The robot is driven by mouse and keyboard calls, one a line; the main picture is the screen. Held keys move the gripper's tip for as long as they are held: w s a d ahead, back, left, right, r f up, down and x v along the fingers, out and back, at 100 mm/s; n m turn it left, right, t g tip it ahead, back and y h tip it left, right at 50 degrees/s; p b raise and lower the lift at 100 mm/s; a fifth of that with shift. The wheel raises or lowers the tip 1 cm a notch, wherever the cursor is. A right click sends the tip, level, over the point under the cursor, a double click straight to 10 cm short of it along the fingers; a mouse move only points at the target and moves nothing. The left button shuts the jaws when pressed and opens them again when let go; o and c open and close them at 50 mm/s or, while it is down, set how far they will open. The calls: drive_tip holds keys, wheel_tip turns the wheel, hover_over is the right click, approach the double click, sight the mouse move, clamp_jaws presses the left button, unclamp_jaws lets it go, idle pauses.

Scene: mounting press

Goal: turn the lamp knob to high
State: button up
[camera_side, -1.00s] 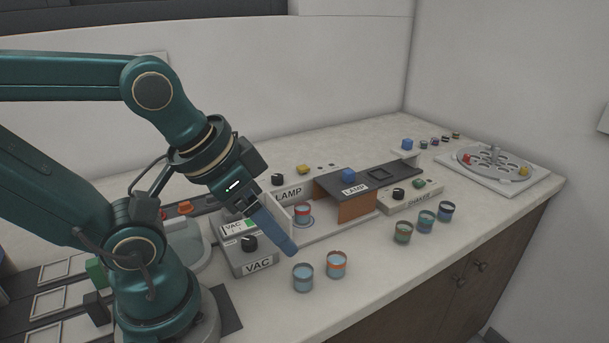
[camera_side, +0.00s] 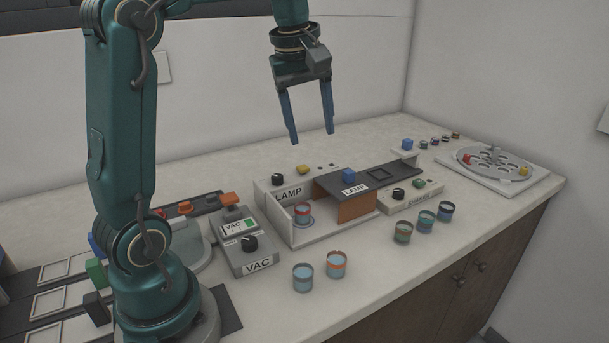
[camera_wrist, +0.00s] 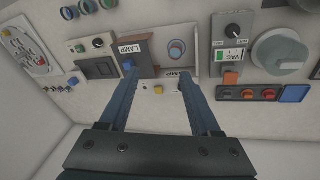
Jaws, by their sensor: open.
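The lamp knob (camera_side: 278,180) is a small black dial on the back left part of the white lamp unit (camera_side: 290,236), beside a yellow button (camera_side: 303,169). I cannot make out its pointer setting. My gripper (camera_side: 313,137) is open and empty, its two blue fingers pointing down, well above the counter behind the lamp unit. In the wrist view my gripper (camera_wrist: 158,74) is spread over the lamp unit's back edge, with the yellow button (camera_wrist: 158,90) between the fingers. The knob is not clear there and seems hidden by the right finger. A red-banded cup (camera_side: 302,212) stands in the lamp unit.
The VAC box (camera_side: 248,255) with its own black knob stands left of the lamp unit. A dark shelf (camera_side: 375,177) carrying a blue block (camera_side: 349,175) bridges the unit's right part. Several cups stand along the front. The counter behind the lamp unit is mostly clear.

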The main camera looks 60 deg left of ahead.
drive_tip(key=w+a+f+n+g, duration=0.2)
drive_tip(key=a+f+n, duration=0.25)
drive_tip(key=a, duration=0.45)
drive_tip(key=n+h, duration=0.1)
drive_tip(key=n, duration=0.1)
hover_over(276, 175)
drive_tip(key=shift+m+g, duration=0.25)
drive_tip(key=shift+g, duration=0.15)
drive_tip(key=f, duration=0.6)
drive_tip(key=shift+w+d+f, duration=0.1)
drive_tip(key=shift+d+f, duration=0.1)
drive_tip(key=shift+a+f, duration=0.1)
drive_tip(key=shift+f, duration=2.45)
clamp_jaws()
